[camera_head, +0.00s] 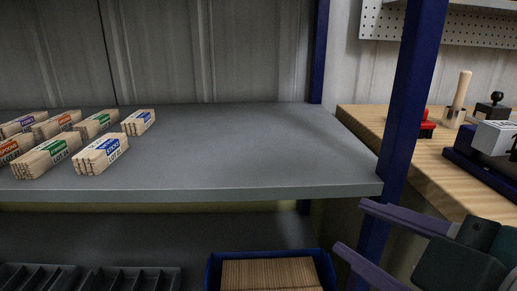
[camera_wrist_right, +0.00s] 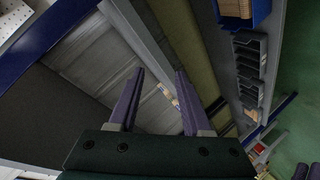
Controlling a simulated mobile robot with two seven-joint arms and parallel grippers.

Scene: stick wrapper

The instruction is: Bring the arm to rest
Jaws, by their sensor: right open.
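My right gripper (camera_head: 350,226) comes in from the lower right of the head view, in front of the blue shelf post. Its two purple fingers are spread apart with nothing between them. In the right wrist view the open fingers (camera_wrist_right: 157,90) point toward the shelving, and the gap is empty. The right arm hangs clear of the shelf's front edge. My left gripper is not visible in the head view.
A grey shelf (camera_head: 250,150) holds several wrapped stick bundles (camera_head: 101,153) at its left. Below are a blue bin (camera_head: 213,274) of sticks and a dark slotted tray (camera_head: 90,277). A blue post (camera_head: 408,100) stands before a wooden bench (camera_head: 368,118) with a stamp (camera_head: 495,107). The shelf's right half is clear.

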